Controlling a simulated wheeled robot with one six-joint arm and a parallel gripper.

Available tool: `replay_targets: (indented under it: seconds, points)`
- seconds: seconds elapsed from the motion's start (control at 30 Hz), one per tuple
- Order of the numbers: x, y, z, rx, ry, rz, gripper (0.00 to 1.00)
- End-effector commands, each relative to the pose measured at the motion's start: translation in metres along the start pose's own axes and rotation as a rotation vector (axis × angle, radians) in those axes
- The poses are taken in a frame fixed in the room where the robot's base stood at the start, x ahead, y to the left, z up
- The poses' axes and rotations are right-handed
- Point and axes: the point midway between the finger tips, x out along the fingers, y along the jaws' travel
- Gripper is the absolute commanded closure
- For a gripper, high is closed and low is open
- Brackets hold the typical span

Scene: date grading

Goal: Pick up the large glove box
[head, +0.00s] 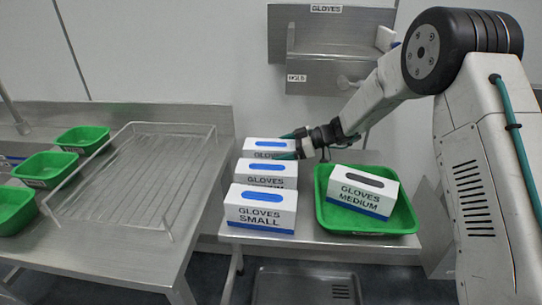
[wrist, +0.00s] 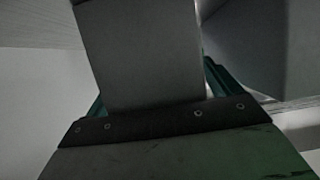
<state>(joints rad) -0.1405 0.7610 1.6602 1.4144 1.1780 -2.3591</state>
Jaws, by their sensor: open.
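Three white glove boxes stand in a row on the left of the side table. The front one (head: 261,209) reads GLOVES SMALL. The size words on the middle box (head: 266,173) and the back box (head: 267,146) are hidden or too small to read, so I cannot tell which is large by label. My gripper (head: 287,146) is open at the right end of the back box, its teal fingers pointing left. In the wrist view a grey-white surface (wrist: 145,60) rises close up between the teal fingers; contact cannot be told.
A green tray (head: 369,237) on the right of the side table (head: 285,239) holds a GLOVES MEDIUM box (head: 361,191). A wall shelf (head: 335,48) labelled GLOVES hangs behind my arm. A wire rack (head: 130,180) and several green bins (head: 82,139) occupy the left bench.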

Motion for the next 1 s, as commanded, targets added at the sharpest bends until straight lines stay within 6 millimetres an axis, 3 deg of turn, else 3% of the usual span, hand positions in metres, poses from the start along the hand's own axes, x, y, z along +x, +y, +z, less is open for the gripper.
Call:
replay_targets:
  seconds: [0.1, 0.13, 0.3, 0.33, 0.67, 0.83, 1.0]
  points:
    - [-0.001, 0.000, 0.000, 0.000, 0.000, 0.001, 0.11]
    - [-0.001, 0.000, 0.000, 0.000, 0.000, 0.001, 0.16]
    - [-0.001, 0.000, 0.000, 0.001, 0.000, 0.001, 0.64]
    - [-0.001, 0.000, 0.000, 0.001, 0.000, 0.001, 0.69]
    - [-0.002, 0.001, -0.003, 0.000, 0.001, 0.002, 0.69]
    - [-0.008, 0.001, -0.016, -0.003, 0.001, 0.003, 0.69]
    - [-0.007, -0.004, -0.014, -0.096, -0.001, 0.042, 0.69]
